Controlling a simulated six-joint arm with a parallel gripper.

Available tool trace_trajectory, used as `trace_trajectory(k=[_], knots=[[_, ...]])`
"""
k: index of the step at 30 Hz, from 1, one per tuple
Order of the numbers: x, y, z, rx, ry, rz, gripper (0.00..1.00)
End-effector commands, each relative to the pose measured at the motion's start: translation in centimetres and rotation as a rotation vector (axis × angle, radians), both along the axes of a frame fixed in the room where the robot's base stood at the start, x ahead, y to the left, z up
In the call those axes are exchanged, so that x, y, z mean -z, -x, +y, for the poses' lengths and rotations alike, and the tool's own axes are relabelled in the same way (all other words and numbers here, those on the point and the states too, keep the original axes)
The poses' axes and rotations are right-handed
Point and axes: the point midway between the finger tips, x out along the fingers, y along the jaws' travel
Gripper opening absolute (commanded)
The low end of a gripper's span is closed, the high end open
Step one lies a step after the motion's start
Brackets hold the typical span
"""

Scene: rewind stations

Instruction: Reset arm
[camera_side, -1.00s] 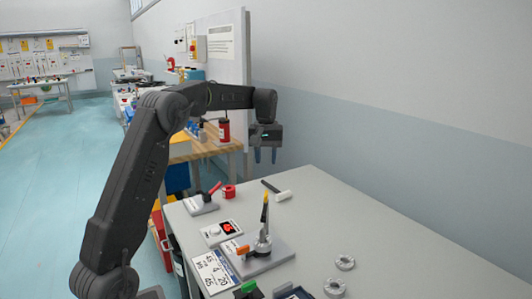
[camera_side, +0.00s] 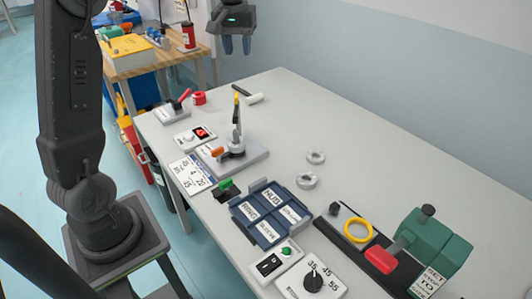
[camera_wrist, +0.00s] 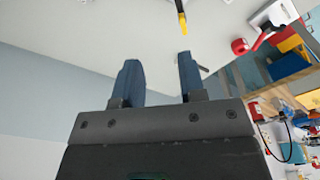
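My gripper (camera_side: 236,45) hangs fingers-down in the air above the far end of the grey table (camera_side: 370,150), at the top of the side view. In the wrist view its two blue fingers (camera_wrist: 158,80) are apart with nothing between them, so it is open and empty. It touches nothing.
On the table stand a lever fixture with an orange clamp (camera_side: 234,150), a blue labelled tray (camera_side: 262,233), two grey rings (camera_side: 307,181), a dial box (camera_side: 312,281), and a green device with a red handle (camera_side: 433,243). A yellow ring (camera_side: 358,230) lies near it.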

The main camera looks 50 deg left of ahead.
Motion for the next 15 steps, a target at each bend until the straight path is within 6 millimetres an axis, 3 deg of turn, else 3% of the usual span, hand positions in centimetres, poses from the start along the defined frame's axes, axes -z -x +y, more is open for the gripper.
trace_trajectory(k=[1,7,15], knots=[[-1.0,1.4,-2.4,0.057,-0.015,-0.028,0.37],[-2.4,7.6,-9.7,0.273,-0.069,-0.132,0.37],[-0.1,17.1,-16.7,0.550,-0.135,-0.274,0.37]])
